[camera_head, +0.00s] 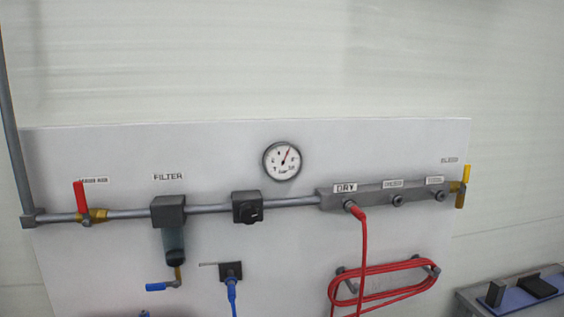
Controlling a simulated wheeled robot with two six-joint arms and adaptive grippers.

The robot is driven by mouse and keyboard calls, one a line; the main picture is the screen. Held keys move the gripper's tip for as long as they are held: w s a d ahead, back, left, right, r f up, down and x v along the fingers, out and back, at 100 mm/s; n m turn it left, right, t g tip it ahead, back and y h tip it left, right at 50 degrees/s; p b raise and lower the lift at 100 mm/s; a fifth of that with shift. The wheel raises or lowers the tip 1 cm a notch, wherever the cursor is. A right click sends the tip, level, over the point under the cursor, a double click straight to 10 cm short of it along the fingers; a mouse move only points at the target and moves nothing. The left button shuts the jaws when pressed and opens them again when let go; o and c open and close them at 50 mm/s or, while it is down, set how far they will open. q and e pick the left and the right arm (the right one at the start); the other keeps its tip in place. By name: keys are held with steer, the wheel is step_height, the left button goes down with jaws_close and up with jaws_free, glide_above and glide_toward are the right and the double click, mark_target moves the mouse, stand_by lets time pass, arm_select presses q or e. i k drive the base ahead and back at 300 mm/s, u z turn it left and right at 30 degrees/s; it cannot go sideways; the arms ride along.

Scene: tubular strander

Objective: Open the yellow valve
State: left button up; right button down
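The yellow valve (461,187) is at the right end of the grey pipe manifold on the white wall panel. Its yellow handle points up and down, across the line of the pipe, and a brass body joins it to the manifold. A small label above it is too blurred to read with certainty. Neither of my grippers shows in the head view.
A red-handled valve (81,199), a filter (170,212), a regulator (247,207) and a gauge (282,161) sit along the panel. A coiled red hose (384,272) hangs below the manifold (333,200).

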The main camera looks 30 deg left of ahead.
mark_target(466, 170)
steer(key=z, duration=0.8)
steer(key=i, duration=0.95)
steer(key=z, duration=0.1)
